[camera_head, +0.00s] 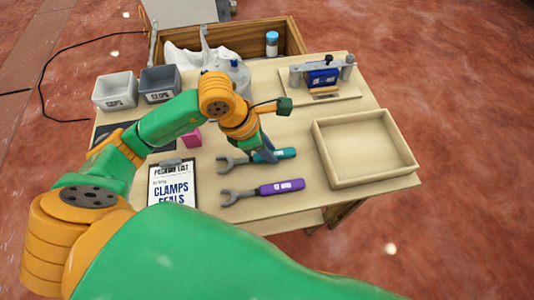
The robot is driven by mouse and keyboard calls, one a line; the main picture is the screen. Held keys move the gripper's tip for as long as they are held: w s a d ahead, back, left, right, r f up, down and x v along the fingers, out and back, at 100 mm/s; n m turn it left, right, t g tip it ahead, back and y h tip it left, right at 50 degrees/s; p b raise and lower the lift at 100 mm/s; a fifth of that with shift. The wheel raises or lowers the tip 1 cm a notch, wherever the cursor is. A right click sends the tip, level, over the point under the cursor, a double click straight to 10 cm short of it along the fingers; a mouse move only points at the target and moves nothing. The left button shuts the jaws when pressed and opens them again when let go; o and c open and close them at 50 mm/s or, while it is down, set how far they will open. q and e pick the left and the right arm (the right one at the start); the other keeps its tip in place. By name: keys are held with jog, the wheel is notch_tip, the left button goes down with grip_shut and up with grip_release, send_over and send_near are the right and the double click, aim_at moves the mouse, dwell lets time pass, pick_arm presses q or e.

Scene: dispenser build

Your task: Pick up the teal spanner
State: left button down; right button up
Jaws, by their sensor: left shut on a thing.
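The teal spanner (286,153) lies over the light wooden table, its grey open jaw (229,163) pointing left and its teal handle pointing right. My left gripper (268,153) reaches down from above and is shut on the teal spanner near its middle. The gripper hides part of the shaft. I cannot tell whether the spanner touches the table or is slightly raised. My right gripper is not in view.
A purple-handled spanner (281,187) lies just in front. An empty wooden tray (367,181) is at the right. A clipboard (173,203), a pink block (191,138) and two bins (115,92) are at the left. A blue device (322,78) stands behind.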

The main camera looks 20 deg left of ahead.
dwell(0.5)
pick_arm(q)
jog(key=shift+r, duration=0.5)
jog(key=w+a+r, duration=0.1)
jog(key=w+r, duration=1.1)
jog(key=w, duration=0.2)
jog(key=c, duration=1.2)
grip_release()
grip_shut()
